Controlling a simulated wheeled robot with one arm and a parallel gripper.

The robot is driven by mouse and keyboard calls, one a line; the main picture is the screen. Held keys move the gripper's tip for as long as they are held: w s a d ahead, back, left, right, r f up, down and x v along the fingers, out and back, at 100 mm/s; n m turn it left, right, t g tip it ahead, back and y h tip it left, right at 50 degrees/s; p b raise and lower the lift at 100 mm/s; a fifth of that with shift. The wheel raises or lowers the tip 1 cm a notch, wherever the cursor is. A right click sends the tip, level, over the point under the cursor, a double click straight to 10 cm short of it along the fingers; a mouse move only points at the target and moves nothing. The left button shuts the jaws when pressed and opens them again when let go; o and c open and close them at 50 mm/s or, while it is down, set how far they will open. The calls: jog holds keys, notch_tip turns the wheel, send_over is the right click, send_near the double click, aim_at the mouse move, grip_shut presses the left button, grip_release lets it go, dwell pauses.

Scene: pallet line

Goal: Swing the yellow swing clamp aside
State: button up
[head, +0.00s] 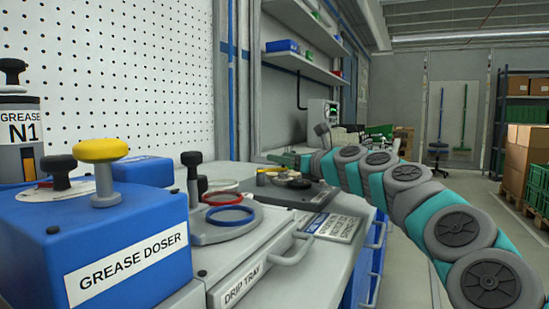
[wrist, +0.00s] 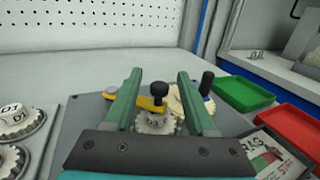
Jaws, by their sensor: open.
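The yellow swing clamp (wrist: 147,103) is a short yellow bar with a black knob (wrist: 158,90), above a pale toothed gear (wrist: 157,123) in the wrist view. My gripper (wrist: 159,74) is open, its two green fingers on either side of the knob and apart from it. The fingers partly hide the clamp's ends. A cream part (wrist: 190,102) with a black upright handle (wrist: 207,82) sits just right of the right finger. In the head view my gripper (head: 280,158) is over the grey fixture plate (head: 290,193), with a small yellow part (head: 270,169) beneath.
A green tray (wrist: 242,92) and a red tray (wrist: 292,123) lie to the right in the wrist view. Marked grey gears (wrist: 14,118) stand at the left. In the head view, the blue grease doser (head: 110,240) and drip tray (head: 262,262) stand nearer on the bench.

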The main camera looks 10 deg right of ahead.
jog(key=shift+x, duration=1.55)
grip_shut()
jog(key=shift+a, duration=0.1)
